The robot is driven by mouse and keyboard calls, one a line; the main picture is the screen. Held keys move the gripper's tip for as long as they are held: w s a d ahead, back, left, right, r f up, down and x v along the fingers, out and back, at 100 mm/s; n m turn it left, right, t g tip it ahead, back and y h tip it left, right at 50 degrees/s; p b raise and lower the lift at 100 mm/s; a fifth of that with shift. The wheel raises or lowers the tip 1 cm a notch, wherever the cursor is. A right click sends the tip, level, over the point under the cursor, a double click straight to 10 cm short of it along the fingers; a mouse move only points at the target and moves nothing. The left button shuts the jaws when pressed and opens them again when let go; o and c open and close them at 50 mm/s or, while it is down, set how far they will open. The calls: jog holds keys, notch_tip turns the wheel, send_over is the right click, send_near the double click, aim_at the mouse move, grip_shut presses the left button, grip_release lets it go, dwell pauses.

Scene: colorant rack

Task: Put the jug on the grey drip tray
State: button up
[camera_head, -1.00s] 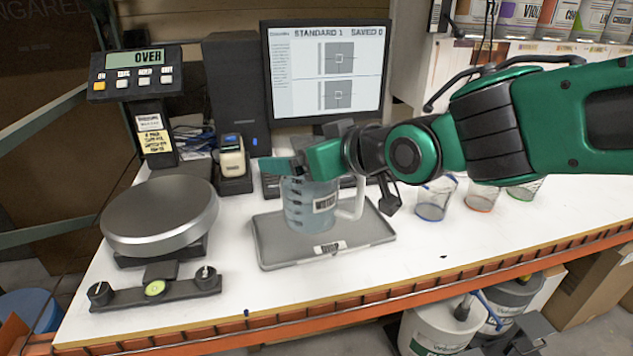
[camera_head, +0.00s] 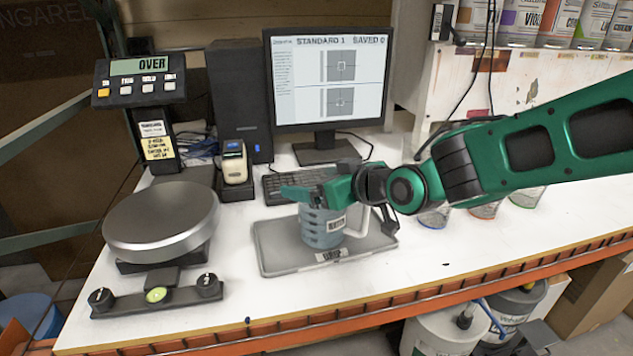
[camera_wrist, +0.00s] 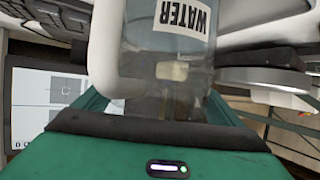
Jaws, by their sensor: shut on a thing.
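The jug (camera_head: 322,232) is clear with a bluish tint, a white handle and a label. It is upright over the grey drip tray (camera_head: 278,262). Its base appears at the tray's surface, but I cannot tell whether it touches. My gripper (camera_head: 318,194) is shut on the jug's upper part, which the fingers partly hide. In the wrist view the jug (camera_wrist: 165,55) fills the middle between my green fingers, and its label reads WATER, upside down. The handle (camera_wrist: 104,55) is at its left there.
A round scale (camera_head: 160,222) stands left of the tray, with a black bar with knobs (camera_head: 157,295) in front. The keyboard (camera_head: 290,186) and monitor (camera_head: 327,80) are behind. Several clear cups (camera_head: 434,218) stand to the right, partly behind my arm. The front right of the table is clear.

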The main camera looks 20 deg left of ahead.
jog(key=shift+r, duration=0.1)
jog(key=o, duration=1.9)
jog(key=shift+c, duration=0.2)
jog(key=shift+s, duration=0.1)
jog(key=shift+s+d+r, duration=0.15)
jog(key=shift+d+r, duration=0.05)
jog(key=shift+d, duration=0.15)
jog(key=v, duration=1.1)
jog(key=shift+s, duration=0.1)
